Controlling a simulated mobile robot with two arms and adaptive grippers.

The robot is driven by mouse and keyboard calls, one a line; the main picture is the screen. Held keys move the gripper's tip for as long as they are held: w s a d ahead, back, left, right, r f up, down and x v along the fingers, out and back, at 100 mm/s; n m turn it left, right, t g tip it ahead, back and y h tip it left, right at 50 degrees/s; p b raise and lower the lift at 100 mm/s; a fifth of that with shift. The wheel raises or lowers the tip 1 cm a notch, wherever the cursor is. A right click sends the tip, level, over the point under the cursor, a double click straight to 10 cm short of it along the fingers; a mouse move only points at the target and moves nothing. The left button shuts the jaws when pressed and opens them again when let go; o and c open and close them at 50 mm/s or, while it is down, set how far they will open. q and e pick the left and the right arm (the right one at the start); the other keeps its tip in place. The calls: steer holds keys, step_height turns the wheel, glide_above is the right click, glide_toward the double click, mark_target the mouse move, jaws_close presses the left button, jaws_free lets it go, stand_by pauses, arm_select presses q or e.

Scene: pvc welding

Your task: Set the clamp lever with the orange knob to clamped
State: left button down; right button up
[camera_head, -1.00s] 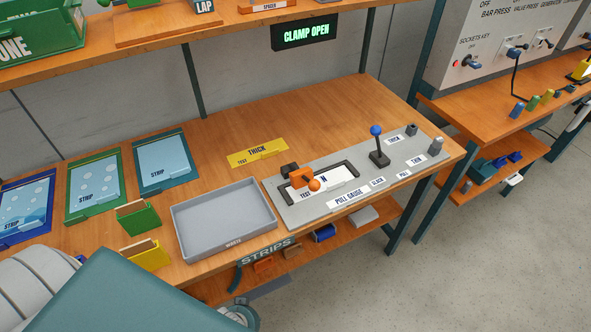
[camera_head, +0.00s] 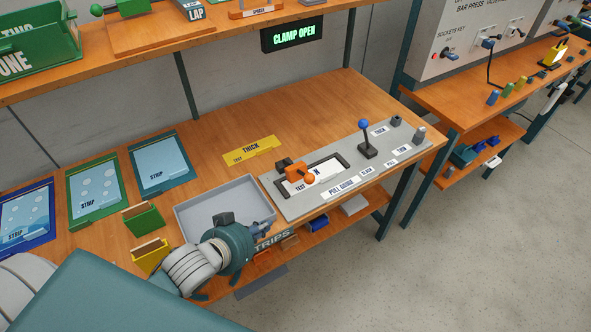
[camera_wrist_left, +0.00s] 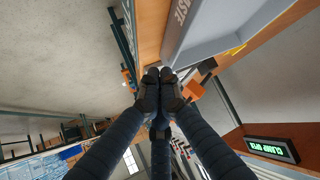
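The clamp lever (camera_head: 297,170) is orange and ends in an orange knob (camera_head: 309,178). It stands on the grey pull gauge plate (camera_head: 325,196), with a black block behind it. In the left wrist view the orange knob (camera_wrist_left: 194,90) is just right of the fingertips. The sign (camera_head: 294,35) reads CLAMP OPEN in green. My left gripper (camera_head: 263,228) is over the front right of the grey tray, left of the lever and apart from it. In the left wrist view its fingers (camera_wrist_left: 160,76) are together with nothing visible between them. My right gripper is not in view.
The grey waste tray (camera_head: 190,218) lies left of the gauge, partly hidden by my left arm. A blue-knobbed lever (camera_head: 365,140) stands right of the clamp. A yellow THICK holder (camera_head: 250,150) lies behind. The table's back middle is clear.

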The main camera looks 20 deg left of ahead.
arm_select(q)
steer(key=w+a+r+m+t+h, duration=0.2)
steer(key=w+r+h, duration=0.1)
steer(key=r+h, duration=0.25)
steer(key=w+a+r+m+t+h, duration=0.1)
steer(key=w+r+t+h, duration=0.2)
steer(key=r, duration=0.4)
steer(key=g+p, duration=0.1)
steer(key=p, duration=0.2)
glide_above(297, 172)
steer(key=s+d, duration=0.2)
steer(key=s, duration=0.2)
steer(key=shift+h, duration=0.45)
steer(key=f, duration=0.4)
steer(key=shift+s+a, duration=0.15)
steer(key=shift+s, duration=0.05)
